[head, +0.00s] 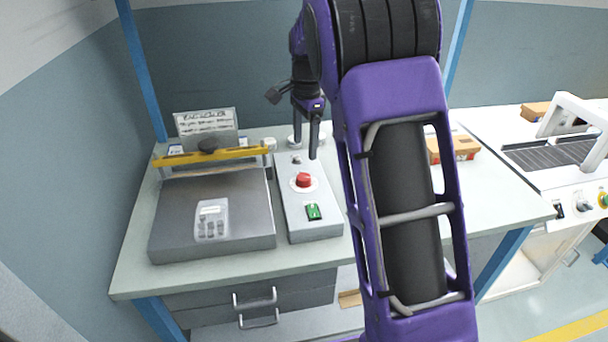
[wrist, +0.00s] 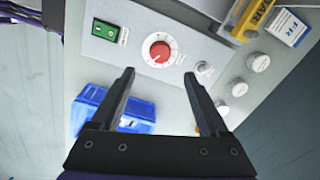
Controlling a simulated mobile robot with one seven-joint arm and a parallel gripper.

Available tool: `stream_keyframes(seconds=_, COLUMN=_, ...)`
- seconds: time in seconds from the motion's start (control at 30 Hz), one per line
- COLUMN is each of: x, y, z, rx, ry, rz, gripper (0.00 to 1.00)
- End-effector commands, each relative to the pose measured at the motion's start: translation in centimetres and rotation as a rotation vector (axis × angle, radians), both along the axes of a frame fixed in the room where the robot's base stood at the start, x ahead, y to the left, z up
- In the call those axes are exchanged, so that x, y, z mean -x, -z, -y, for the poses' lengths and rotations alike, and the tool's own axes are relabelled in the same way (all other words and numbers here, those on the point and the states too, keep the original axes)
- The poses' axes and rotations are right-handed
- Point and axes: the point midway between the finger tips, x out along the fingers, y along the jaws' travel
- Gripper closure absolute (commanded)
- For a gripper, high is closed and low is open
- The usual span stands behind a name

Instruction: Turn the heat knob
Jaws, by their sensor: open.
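The heat knob (head: 304,180) is red with a pale dial ring. It sits on the top of a grey control box (head: 293,222), above a green rocker switch (head: 314,211). My gripper (head: 306,147) is above the far part of the box in the head view, its fingers pointing down. In the wrist view the red knob (wrist: 160,51) shows just beyond the gap between the two fingertips (wrist: 159,73), apart from them. The gripper is open and empty. The knob is fully visible there, with the green switch (wrist: 105,30) beside it.
A grey machine (head: 211,205) with a yellow bar (head: 220,156) stands left of the box. A blue bin (wrist: 135,115) lies beside the left finger in the wrist view. Several white round items (wrist: 258,62) stand near the box. An orange carton (head: 458,150) is behind my arm.

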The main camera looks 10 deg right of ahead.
Motion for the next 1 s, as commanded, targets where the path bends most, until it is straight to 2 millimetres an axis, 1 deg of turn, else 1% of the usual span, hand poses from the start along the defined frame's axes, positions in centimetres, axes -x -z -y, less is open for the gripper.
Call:
stream_keyframes(seconds=0.03, x=0.0, y=1.4, z=0.0, rx=0.0, ry=0.0, rz=-0.004, gripper=0.22)
stream_keyframes(seconds=0.2, x=-0.2, y=5.1, z=0.0, rx=0.002, ry=0.0, rz=-0.002, gripper=0.22)
stream_keyframes(seconds=0.3, x=-0.3, y=7.0, z=0.0, rx=0.003, ry=-0.001, rz=-0.001, gripper=0.22)
stream_keyframes(seconds=0.43, x=-0.5, y=8.8, z=-0.1, rx=0.002, ry=-0.002, rz=0.0, gripper=0.22)
stream_keyframes(seconds=0.6, x=-0.5, y=10.1, z=-0.1, rx=0.002, ry=-0.002, rz=0.002, gripper=0.22)
stream_keyframes(seconds=0.9, x=-0.6, y=10.3, z=-0.1, rx=0.002, ry=-0.002, rz=0.002, gripper=0.22)
stream_keyframes(seconds=0.93, x=-0.6, y=10.3, z=-0.1, rx=0.002, ry=-0.002, rz=0.002, gripper=0.24)
stream_keyframes(seconds=1.0, x=-0.6, y=10.3, z=-0.1, rx=0.002, ry=-0.002, rz=0.002, gripper=0.36)
